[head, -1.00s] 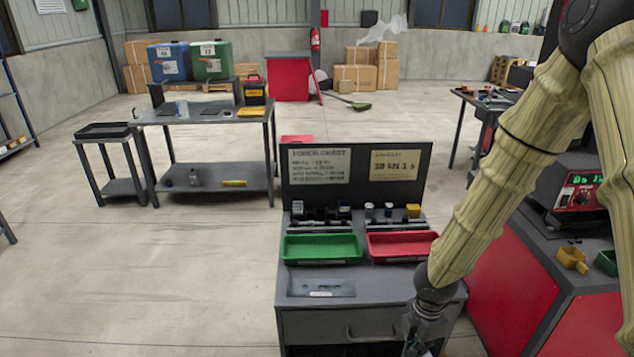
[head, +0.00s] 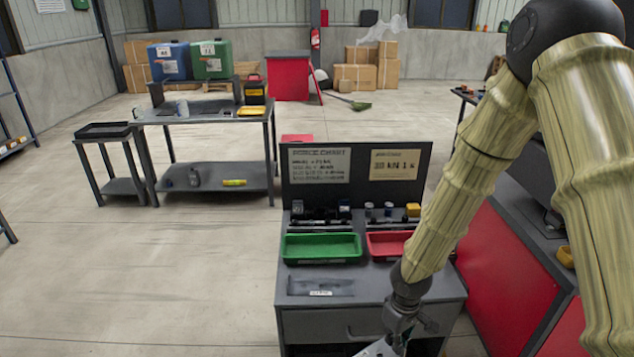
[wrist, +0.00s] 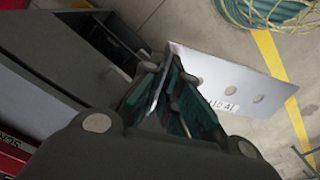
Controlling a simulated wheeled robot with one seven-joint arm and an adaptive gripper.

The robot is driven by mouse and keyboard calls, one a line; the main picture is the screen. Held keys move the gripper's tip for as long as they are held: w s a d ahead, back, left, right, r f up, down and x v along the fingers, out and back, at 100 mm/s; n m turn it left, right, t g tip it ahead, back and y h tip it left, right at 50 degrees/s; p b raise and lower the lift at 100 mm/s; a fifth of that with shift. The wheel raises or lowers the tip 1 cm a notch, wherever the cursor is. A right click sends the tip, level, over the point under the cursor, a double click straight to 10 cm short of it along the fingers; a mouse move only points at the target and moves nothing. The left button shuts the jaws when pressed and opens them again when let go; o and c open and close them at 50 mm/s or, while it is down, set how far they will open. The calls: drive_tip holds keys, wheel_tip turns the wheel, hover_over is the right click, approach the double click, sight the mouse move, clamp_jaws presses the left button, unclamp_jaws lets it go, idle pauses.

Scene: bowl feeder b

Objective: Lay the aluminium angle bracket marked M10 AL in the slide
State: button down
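My gripper (wrist: 168,98) is shut on an aluminium angle bracket (wrist: 215,70). In the wrist view the bracket shows a pale flange with round holes and a label, partly hidden by a finger, that ends in "AL". Its other flange is between the fingers. In the head view my gripper (head: 398,332) is low in front of the grey cabinet, with a corner of the bracket (head: 378,349) at the bottom edge. A dark, shallow plate or recess with a white label (head: 320,287) is on the cabinet top, left of my gripper; I cannot tell whether it is the slide.
The grey cabinet (head: 335,325) carries a green tray (head: 321,248), a red tray (head: 385,245) and an upright chart board (head: 360,190). A red-sided bench (head: 510,265) stands to the right. Floor left of the cabinet is clear. A coiled hose (wrist: 265,12) lies on the floor.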

drive_tip(key=m, duration=0.2)
drive_tip(key=a+m, duration=0.1)
drive_tip(key=m, duration=0.1)
drive_tip(key=w+a+f+m, duration=0.1)
drive_tip(key=m, duration=0.1)
drive_tip(key=shift+d, duration=0.1)
idle(0.5)
